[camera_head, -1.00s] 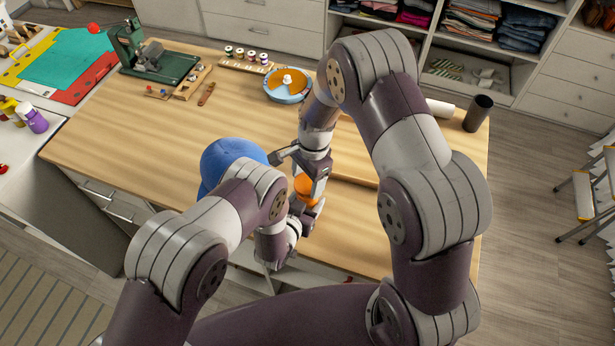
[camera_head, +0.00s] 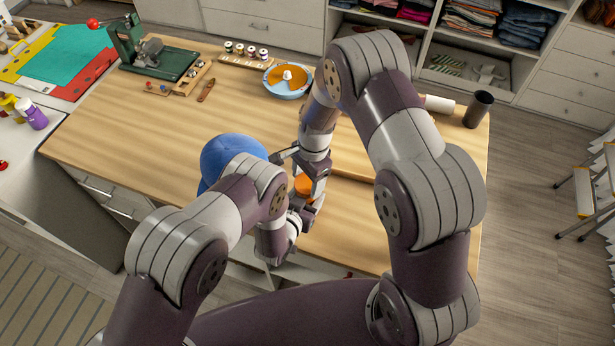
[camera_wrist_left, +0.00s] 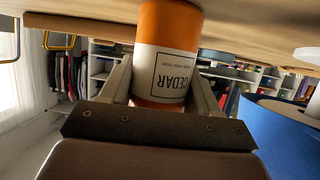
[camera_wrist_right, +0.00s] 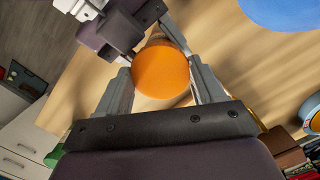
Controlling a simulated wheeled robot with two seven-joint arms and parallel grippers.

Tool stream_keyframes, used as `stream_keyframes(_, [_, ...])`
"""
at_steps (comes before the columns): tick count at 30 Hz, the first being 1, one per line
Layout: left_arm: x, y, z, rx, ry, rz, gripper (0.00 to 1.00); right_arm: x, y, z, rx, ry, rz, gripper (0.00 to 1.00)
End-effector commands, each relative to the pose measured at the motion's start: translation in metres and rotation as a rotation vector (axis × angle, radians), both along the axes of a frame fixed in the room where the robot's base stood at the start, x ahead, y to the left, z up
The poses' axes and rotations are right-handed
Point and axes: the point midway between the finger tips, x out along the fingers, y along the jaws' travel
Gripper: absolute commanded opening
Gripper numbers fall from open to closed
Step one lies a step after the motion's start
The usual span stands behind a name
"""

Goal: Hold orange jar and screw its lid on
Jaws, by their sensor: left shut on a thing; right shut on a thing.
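The orange jar (camera_wrist_left: 170,35), with a white band labelled CEDAR, sits between the fingers of my left gripper (camera_wrist_left: 163,78), which is shut on it. My right gripper (camera_wrist_right: 165,80) points down from above, shut around the round orange lid (camera_wrist_right: 161,72). The lid's flat top faces the right wrist camera. In the head view the lid (camera_head: 303,185) shows as a small orange patch between the right fingers, directly above the left gripper. The lid is at the jar's top; its seating and the threads are hidden.
A blue rounded object (camera_head: 230,155) stands close beside the left forearm on the wooden table (camera_head: 150,130). A blue-and-orange round dish (camera_head: 287,80), a green machine (camera_head: 150,60) and a dark cylinder (camera_head: 478,108) stand farther back. The table's middle left is clear.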

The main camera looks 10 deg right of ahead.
Motion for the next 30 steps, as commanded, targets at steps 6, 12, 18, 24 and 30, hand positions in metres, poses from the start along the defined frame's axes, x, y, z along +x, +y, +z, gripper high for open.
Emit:
stream_keyframes(6, [-0.0002,0.0002,-0.0004,0.001,0.001,0.0,0.07,0.0,0.0,-0.0047,0.0,0.0,-0.001,0.4])
stream_keyframes(12, [-0.0002,0.0003,-0.0004,0.001,0.001,0.0,0.07,0.0,0.0001,-0.0088,0.0,0.0,-0.001,0.4])
stream_keyframes(18, [-0.0003,0.0002,-0.0004,0.001,0.001,0.0,0.0,-0.0003,0.0001,-0.0098,0.0,0.0,-0.143,0.4])
stream_keyframes(24, [-0.0003,0.0003,-0.0005,0.001,0.001,0.0,0.0,0.0,0.0,-0.0098,0.0,0.0,-0.287,0.4])
stream_keyframes(30, [-0.0003,0.0004,-0.0006,0.001,0.002,0.0,0.0,0.0001,0.0,-0.0097,0.0,0.0,-0.285,0.88])
